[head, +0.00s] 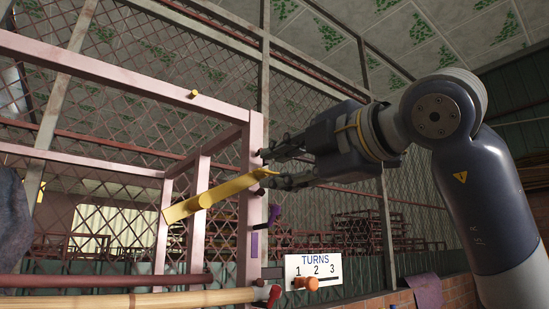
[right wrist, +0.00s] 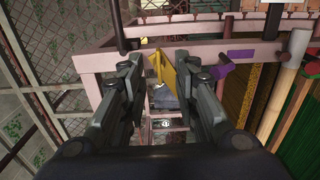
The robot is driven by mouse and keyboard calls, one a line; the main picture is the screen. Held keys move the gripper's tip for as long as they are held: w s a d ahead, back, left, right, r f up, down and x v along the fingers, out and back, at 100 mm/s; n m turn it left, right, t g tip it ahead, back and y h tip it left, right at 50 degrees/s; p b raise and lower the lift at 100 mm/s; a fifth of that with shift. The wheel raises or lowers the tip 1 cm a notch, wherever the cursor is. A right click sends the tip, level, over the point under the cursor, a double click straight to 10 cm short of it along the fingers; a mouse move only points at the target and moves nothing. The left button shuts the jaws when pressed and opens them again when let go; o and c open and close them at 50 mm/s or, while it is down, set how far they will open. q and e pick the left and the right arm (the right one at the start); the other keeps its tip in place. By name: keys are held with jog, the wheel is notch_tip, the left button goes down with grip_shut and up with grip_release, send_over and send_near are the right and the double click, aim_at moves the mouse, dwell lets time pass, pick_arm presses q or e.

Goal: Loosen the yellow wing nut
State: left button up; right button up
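The yellow wing nut (head: 262,173) shows at the pink post, at the right end of a slanting yellow bar (head: 205,199); I cannot tell where one ends and the other begins. In the right wrist view, a yellow piece (right wrist: 166,72) stands between and beyond the fingers. My right gripper (head: 266,171) reaches in from the right, its fingers above and below the wing nut. It also shows in the right wrist view (right wrist: 164,72), fingers spread wide with gaps on both sides of the yellow. I see no grip on it. My left gripper is not in view.
The pink frame (head: 252,130) has a purple wing nut (head: 274,213) lower on the post. A white "TURNS 1 2 3" sign (head: 313,270) with an orange knob (head: 312,284) is below. A red-tipped pole (head: 140,302) crosses the lower left.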

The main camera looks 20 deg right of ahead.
jog(key=shift+x, duration=0.95)
grip_shut()
